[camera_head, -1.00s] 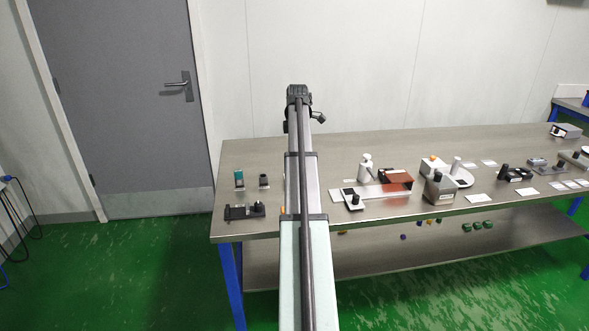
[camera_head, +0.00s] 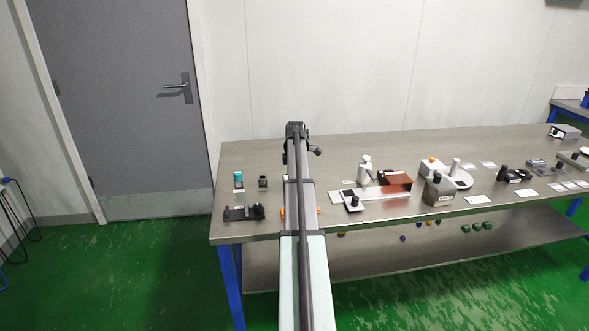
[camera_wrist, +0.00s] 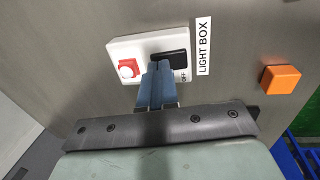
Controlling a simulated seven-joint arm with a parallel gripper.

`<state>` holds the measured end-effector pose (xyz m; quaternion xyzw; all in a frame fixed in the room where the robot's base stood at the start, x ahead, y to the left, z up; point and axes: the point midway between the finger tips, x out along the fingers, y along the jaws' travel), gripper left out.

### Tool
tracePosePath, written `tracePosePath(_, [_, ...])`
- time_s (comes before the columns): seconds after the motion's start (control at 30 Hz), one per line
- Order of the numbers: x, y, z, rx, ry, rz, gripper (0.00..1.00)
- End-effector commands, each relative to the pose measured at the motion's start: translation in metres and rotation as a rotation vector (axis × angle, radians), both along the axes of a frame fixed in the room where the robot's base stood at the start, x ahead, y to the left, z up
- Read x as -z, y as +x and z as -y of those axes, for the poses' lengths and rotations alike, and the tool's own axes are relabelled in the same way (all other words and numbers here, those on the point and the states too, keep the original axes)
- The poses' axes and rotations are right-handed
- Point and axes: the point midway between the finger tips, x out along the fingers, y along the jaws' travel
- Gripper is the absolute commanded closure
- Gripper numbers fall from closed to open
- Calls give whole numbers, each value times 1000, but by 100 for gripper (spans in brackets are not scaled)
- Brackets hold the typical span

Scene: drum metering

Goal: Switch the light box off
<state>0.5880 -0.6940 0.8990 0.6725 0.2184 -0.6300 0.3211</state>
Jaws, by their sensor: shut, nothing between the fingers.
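In the wrist view, a white switch plate (camera_wrist: 127,47) lies on the metal surface with a "LIGHT BOX" label (camera_wrist: 203,46) at its right. Small "OFF" lettering shows below the rocker. My gripper (camera_wrist: 158,68) has blue fingers pressed together, with nothing between them. Their tips overlap the rocker's lower left edge in the picture; I cannot tell whether they touch. In the head view my arm hides the switch and the fingers.
An orange block (camera_wrist: 281,79) is right of the label. On the steel bench (camera_head: 400,145), a teal-topped piece (camera_head: 238,180) and a black holder (camera_head: 244,213) stand left of my arm. A white bottle (camera_head: 365,170) and a grey box (camera_head: 438,190) stand right.

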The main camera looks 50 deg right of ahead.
Motion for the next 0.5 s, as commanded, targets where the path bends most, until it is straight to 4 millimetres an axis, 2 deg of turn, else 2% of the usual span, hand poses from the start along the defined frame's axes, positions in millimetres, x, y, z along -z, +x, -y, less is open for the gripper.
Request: tracePosePath(0.5, [7,1,1,0,1,-1,100])
